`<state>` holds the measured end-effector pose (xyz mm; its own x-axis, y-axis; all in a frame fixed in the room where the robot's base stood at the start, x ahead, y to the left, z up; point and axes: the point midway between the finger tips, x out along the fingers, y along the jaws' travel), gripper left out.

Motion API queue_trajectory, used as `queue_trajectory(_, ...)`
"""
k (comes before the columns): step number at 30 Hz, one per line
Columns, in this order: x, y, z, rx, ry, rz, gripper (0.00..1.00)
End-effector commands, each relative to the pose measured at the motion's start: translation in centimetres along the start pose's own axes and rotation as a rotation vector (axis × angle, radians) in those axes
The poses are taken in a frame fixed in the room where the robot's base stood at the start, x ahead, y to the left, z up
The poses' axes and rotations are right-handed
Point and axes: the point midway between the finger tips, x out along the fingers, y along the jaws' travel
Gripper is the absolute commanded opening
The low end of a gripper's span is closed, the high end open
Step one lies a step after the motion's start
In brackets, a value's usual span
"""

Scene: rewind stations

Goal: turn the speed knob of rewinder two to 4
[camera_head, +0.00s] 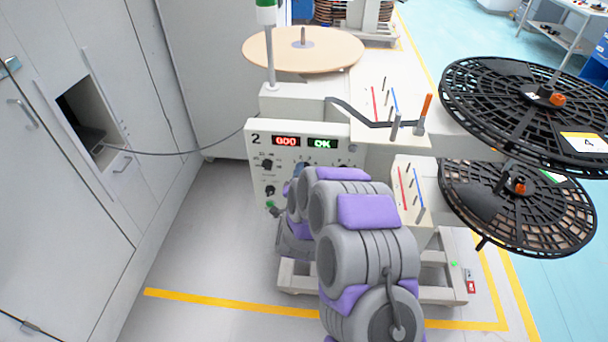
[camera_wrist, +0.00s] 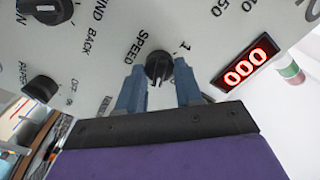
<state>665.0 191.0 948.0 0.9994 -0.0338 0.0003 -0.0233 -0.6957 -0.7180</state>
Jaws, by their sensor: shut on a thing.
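Rewinder two's cream panel (camera_head: 258,150) bears a "2", a red 000 display (camera_head: 286,141) and a green OK display (camera_head: 322,143). In the wrist view, the black speed knob (camera_wrist: 158,66) sits beside the word SPEED, with a "1" printed near it. My gripper (camera_wrist: 159,76) has its two blue fingers on either side of this knob and is shut on it. The knob's other numbers are hidden or unreadable, and its exact setting is hard to tell. In the head view, my grey and purple arm covers the gripper and part of the panel.
Other black knobs (camera_wrist: 42,88) sit on the panel to the left in the wrist view. Black reels (camera_head: 535,105) stand at the right, and a tan disc (camera_head: 303,48) lies on top. Grey cabinets (camera_head: 60,200) line the left, with clear floor (camera_head: 215,240) between.

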Motion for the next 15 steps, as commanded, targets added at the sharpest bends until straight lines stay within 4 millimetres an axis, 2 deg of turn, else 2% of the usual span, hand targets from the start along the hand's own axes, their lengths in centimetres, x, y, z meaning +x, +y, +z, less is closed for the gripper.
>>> queue_trajectory(4,-0.08,0.12,0.19,-0.001,-0.005,0.002,0.05)
queue_trajectory(5,-0.08,0.13,0.19,-0.001,-0.005,0.003,0.36)
queue_trajectory(12,-0.09,0.09,0.05,-0.001,-0.002,0.001,0.59)
queue_trajectory(15,-0.09,0.09,-0.01,0.000,-0.002,0.001,0.61)
